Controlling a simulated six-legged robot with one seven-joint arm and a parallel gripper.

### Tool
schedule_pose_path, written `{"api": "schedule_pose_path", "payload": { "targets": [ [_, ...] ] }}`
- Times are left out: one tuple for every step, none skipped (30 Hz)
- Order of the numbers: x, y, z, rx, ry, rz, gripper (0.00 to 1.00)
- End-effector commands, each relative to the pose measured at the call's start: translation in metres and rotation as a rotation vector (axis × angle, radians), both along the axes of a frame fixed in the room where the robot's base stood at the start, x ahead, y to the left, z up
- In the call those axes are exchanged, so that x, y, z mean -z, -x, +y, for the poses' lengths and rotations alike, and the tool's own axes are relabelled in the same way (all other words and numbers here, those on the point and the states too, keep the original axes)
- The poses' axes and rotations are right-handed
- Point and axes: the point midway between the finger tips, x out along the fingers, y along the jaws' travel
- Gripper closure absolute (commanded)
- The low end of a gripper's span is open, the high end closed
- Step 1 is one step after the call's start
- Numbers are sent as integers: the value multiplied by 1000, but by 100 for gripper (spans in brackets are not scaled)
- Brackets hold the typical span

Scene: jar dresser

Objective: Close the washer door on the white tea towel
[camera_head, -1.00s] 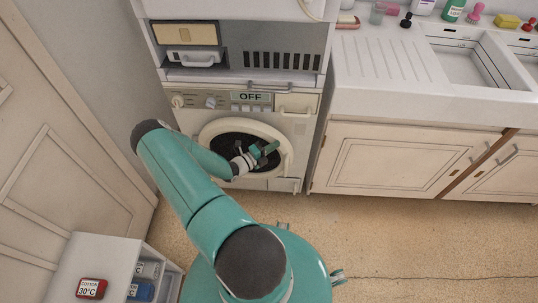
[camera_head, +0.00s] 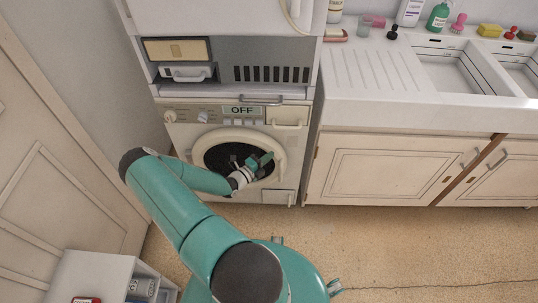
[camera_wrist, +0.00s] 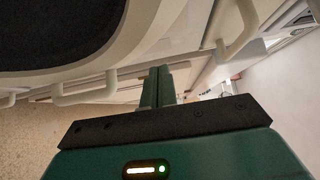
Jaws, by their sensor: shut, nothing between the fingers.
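The washer door (camera_head: 218,140) is a round cream ring with dark glass on the front of the washer (camera_head: 186,119). It looks shut or nearly shut; I cannot tell whether it is latched. The door also shows at the upper left of the wrist view (camera_wrist: 100,72), with a pale handle (camera_wrist: 240,30) at upper right. My gripper (camera_head: 265,160) is in front of the door's right half in the head view. Its two green fingers (camera_wrist: 157,86) are shut together and empty; contact with the door is unclear. I see no white tea towel.
The washer display (camera_head: 243,111) reads OFF. A sink counter (camera_head: 400,112) with cupboards (camera_head: 385,170) stands to the right. A white shelf unit (camera_head: 95,272) is at lower left, beside a panelled door (camera_head: 60,170). The floor (camera_head: 400,240) at right is clear.

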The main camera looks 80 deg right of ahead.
Motion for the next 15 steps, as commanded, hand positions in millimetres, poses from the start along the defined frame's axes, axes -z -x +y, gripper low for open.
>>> {"api": "schedule_pose_path", "payload": {
  "targets": [
    [0, -1, 6, 0, -1, 2, 100],
    [0, 0, 10, 2, 0, 2, 100],
    [1, -4, 15, 1, 0, 0, 100],
    [1, -8, 20, 0, -1, 0, 100],
    [1, -11, 25, 0, -2, 1, 100],
    [1, -16, 32, 1, -2, 1, 100],
    [1, -19, 37, 0, -2, 1, 100],
    [1, -23, 41, 1, -1, 1, 100],
    [1, -27, 48, 1, -1, 0, 100],
    [1, -31, 53, 1, -3, 1, 100],
    [2, -34, 58, 2, -2, 0, 100],
    [1, -38, 64, 1, -1, 0, 100],
    [1, -42, 69, 1, -1, 2, 100],
    [1, -44, 73, 3, -1, 2, 100],
    [2, -47, 78, 2, -2, 2, 100]
  ]
}}
